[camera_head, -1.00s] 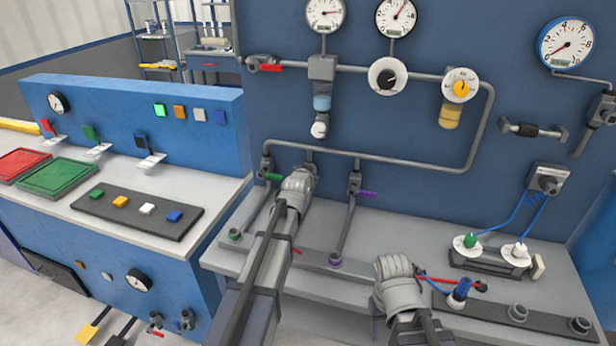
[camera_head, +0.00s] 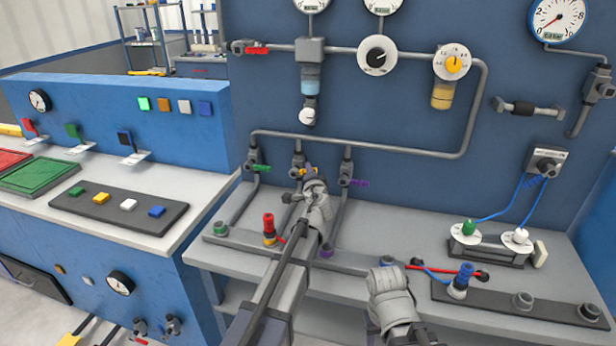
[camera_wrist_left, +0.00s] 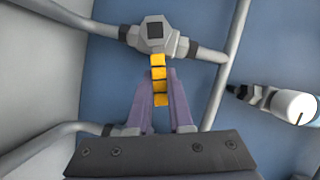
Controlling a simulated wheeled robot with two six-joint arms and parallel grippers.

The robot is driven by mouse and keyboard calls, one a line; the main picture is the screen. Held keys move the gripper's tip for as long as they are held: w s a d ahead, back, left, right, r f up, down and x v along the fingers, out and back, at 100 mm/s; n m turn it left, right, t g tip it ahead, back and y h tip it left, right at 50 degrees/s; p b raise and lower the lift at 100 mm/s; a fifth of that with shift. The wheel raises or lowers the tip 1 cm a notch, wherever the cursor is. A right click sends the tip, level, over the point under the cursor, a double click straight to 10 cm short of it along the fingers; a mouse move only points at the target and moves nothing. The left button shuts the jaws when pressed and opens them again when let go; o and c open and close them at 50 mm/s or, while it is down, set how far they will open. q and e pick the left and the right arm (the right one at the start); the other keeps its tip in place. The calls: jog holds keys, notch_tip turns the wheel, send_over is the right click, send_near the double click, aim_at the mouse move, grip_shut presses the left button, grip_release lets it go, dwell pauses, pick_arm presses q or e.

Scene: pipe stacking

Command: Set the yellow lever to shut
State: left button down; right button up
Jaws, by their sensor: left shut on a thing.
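The yellow lever (camera_wrist_left: 159,80) is on the middle one of three valves (camera_wrist_left: 155,34) under the grey pipe on the blue panel. My left gripper (camera_wrist_left: 160,76) is shut on the lever, one finger on each side. In the left wrist view the lever points from the valve toward my gripper, across the valve's own pipe. In the head view my left gripper (camera_head: 310,174) covers most of the lever and the pipe below it. My right wrist (camera_head: 389,295) is low over the bench; its jaws are hidden.
A green-lever valve (camera_head: 252,165) is just left and a purple-lever valve (camera_head: 347,175) just right. A red-topped fitting (camera_head: 268,225) stands on the bench left of my left arm.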

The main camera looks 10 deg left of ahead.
pick_arm(q)
jog(key=shift+d+f+m+t+y+b, duration=0.1)
jog(key=shift+f+m+t+y+b, duration=0.15)
jog(key=shift+f+m+b, duration=0.45)
jog(key=shift+d+f+m+t+y+b, duration=0.15)
jog(key=shift+f+m+t+b, duration=0.15)
jog(key=shift+m+b, duration=0.75)
jog(key=shift+a+r, duration=0.1)
jog(key=c, duration=0.8)
grip_release()
jog(key=shift+s, duration=0.1)
jog(key=v, duration=0.7)
jog(key=shift+s, duration=0.3)
